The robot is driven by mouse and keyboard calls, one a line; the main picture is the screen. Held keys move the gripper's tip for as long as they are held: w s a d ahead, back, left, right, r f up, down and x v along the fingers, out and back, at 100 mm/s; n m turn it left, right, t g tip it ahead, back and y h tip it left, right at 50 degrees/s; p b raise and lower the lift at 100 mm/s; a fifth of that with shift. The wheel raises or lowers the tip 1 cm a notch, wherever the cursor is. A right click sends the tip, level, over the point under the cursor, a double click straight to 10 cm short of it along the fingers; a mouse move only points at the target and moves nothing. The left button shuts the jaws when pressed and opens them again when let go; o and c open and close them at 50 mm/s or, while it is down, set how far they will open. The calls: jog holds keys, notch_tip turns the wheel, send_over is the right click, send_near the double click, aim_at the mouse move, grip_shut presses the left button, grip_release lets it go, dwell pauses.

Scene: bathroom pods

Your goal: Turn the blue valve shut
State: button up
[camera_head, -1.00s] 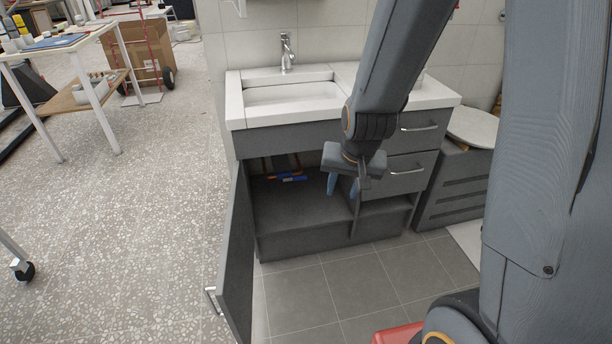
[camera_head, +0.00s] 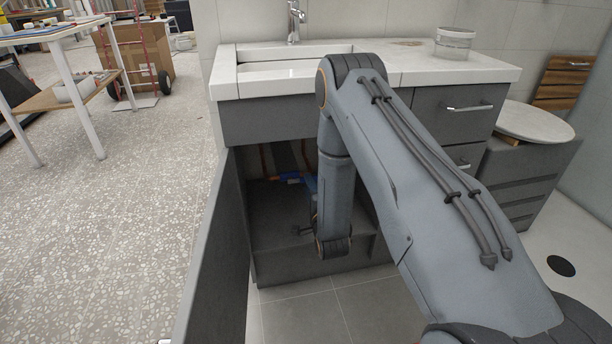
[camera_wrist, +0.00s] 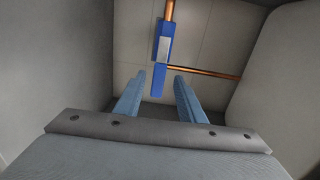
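The blue valve (camera_wrist: 162,48) sits on copper piping at the back wall inside the open cabinet under the sink. In the wrist view its blue lever (camera_wrist: 158,80) points down, in line with the pipe above it. My gripper (camera_wrist: 159,76) is open, and its two light blue fingers appear on either side of the lever's lower end. I cannot tell whether they touch it or how far short they stop. In the head view the valve (camera_head: 289,177) is a small blue shape in the cabinet, and my arm hides most of the gripper.
The cabinet door (camera_head: 212,260) stands open on the left. The cabinet floor (camera_head: 270,215) is bare, and side walls close in around my gripper. The sink counter (camera_head: 440,72) is above, with drawers (camera_head: 460,110) to the right. A copper pipe (camera_wrist: 205,72) runs right from the valve.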

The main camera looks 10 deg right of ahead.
jog(key=w+d+b, duration=0.1)
jog(key=w+b, duration=0.1)
jog(key=w, duration=0.6)
jog(key=shift+w+d, duration=0.1)
